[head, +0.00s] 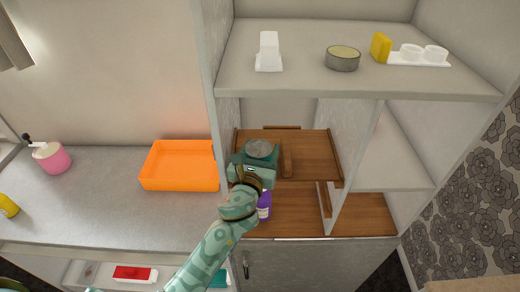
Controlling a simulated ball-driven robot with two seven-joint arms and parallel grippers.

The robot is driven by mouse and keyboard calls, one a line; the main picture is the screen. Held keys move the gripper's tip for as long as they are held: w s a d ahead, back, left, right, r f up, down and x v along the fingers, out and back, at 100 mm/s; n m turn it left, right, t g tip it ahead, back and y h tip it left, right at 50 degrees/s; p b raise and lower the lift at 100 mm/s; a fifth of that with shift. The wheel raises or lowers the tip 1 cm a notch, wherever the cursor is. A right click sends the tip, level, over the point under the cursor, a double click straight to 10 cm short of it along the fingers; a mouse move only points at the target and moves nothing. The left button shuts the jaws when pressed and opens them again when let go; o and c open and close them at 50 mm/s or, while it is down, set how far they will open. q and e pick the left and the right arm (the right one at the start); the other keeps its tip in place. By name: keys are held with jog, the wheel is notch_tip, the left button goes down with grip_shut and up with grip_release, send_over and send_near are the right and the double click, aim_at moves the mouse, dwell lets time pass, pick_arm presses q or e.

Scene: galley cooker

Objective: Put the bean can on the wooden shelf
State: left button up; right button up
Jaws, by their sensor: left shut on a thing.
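My left gripper (262,160) reaches into the cabinet from the lower left. It is shut on a can with a round grey lid, which I take to be the bean can (259,148). Most of the can's side is hidden by the gripper. The wooden shelf (315,156) is the upper brown board in the cabinet. The can shows over the left part of this shelf. I cannot tell whether the can touches it. My right gripper is not in view.
A purple bottle (265,206) stands below, partly behind my arm. A white upright divider (352,165) bounds the shelf on the right. A grey top shelf (300,80) with several items overhangs. An orange tray (181,166) sits on the counter at left. The shelf's right part looks clear.

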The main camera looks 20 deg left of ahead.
pick_arm(q)
jog(key=o, duration=0.9)
jog(key=shift+w+a, duration=0.1)
jog(key=shift+a, duration=0.05)
jog(key=shift+w+a+f, duration=0.1)
jog(key=shift+a, duration=0.05)
jog(key=shift+d+r, duration=0.2)
jog(key=s, duration=1.2)
jog(key=shift+s+d+b, duration=0.1)
jog(key=shift+d+b, duration=0.1)
jog(key=shift+b, duration=0.15)
